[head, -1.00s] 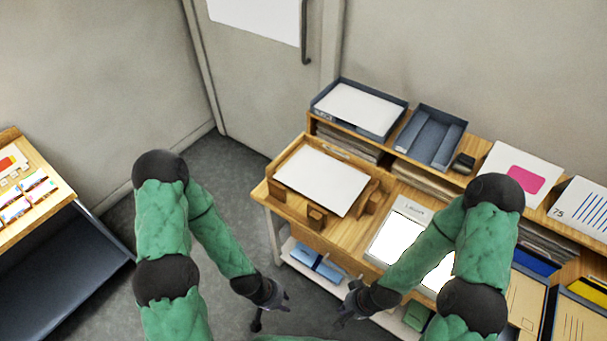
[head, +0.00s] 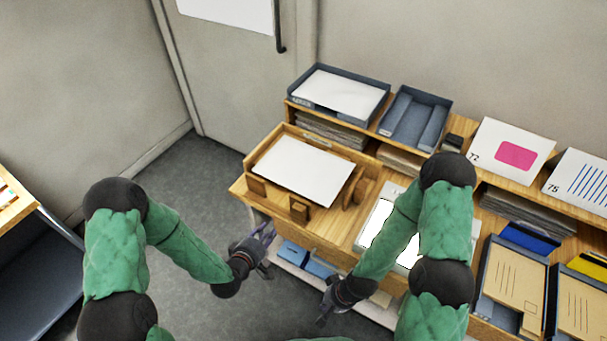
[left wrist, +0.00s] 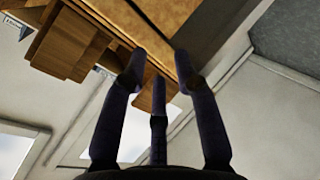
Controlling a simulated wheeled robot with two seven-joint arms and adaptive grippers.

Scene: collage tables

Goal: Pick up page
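A white blank page (head: 302,170) lies flat in the wooden tray (head: 262,143) on the left end of the desk. A second white sheet (head: 340,92) lies in a grey tray on the shelf behind it. My left gripper (head: 266,238) is below and in front of the wooden tray, beside the desk's front edge, apart from the page. In the left wrist view its fingers (left wrist: 158,72) are spread with nothing between them, near wooden surfaces; no page shows clearly there. My right gripper (head: 322,319) hangs low in front of the desk; its finger opening is unclear.
Small wooden blocks (head: 299,208) stand at the wooden tray's front and right sides. An empty grey tray (head: 414,118) and cards, one with a pink patch (head: 515,154), are on the shelf. Envelopes (head: 512,285) lie at right. Open floor (head: 195,180) lies left of the desk.

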